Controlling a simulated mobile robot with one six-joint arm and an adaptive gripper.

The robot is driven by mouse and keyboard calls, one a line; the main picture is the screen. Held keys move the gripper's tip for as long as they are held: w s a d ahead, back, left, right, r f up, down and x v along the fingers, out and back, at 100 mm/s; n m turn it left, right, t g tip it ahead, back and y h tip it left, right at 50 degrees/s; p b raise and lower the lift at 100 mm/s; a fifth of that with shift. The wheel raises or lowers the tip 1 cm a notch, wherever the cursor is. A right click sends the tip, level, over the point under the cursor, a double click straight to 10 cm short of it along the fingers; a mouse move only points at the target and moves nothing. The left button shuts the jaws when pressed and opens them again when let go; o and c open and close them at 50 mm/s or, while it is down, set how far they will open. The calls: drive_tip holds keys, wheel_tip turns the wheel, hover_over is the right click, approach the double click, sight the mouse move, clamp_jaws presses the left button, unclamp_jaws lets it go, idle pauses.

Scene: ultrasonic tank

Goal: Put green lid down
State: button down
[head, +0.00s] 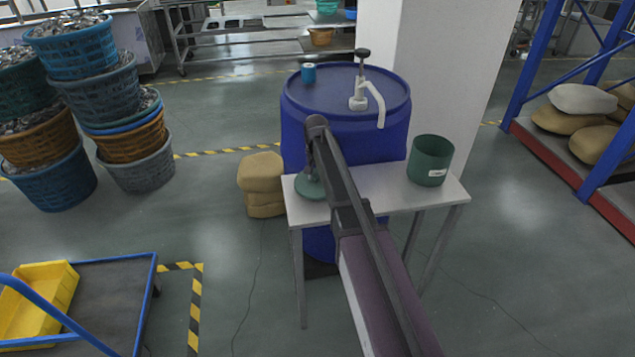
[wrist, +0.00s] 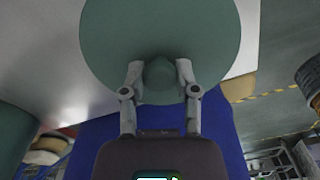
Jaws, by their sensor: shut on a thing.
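The green lid (head: 309,187) is a round disc with a knob, at the left end of the small white table (head: 387,189). My gripper (head: 310,174) is shut on the lid's knob from above. In the wrist view the lid (wrist: 160,30) fills the top middle, and the two fingers of my gripper (wrist: 160,75) close on its knob. The lid is at or just above the table top; I cannot tell whether it touches. A green pot (head: 431,160) stands open at the table's right end, and part of it shows in the wrist view (wrist: 12,135).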

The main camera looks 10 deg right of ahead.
sight(315, 180)
drive_tip(key=shift+w+a+f+b, duration=0.1)
drive_tip(key=shift+w+f+b, duration=0.1)
drive_tip(key=shift+f+b, duration=0.3)
drive_tip(key=shift+w+a+f+b, duration=0.1)
drive_tip(key=shift+w+f+b, duration=0.1)
drive_tip(key=shift+f+b, duration=1.1)
drive_tip(key=shift+f, duration=0.05)
drive_tip(key=shift+f, duration=0.15)
drive_tip(key=shift+c, duration=1.8)
unclamp_jaws()
wheel_tip(315, 180, up, 12)
drive_tip(key=p, duration=1.2)
drive_tip(key=shift+r, duration=0.2)
drive_tip(key=shift+s, duration=0.1)
drive_tip(key=s+d+n, duration=0.1)
drive_tip(key=s+n, duration=0.3)
drive_tip(key=s, duration=2.5)
drive_tip(key=shift+n, duration=0.3)
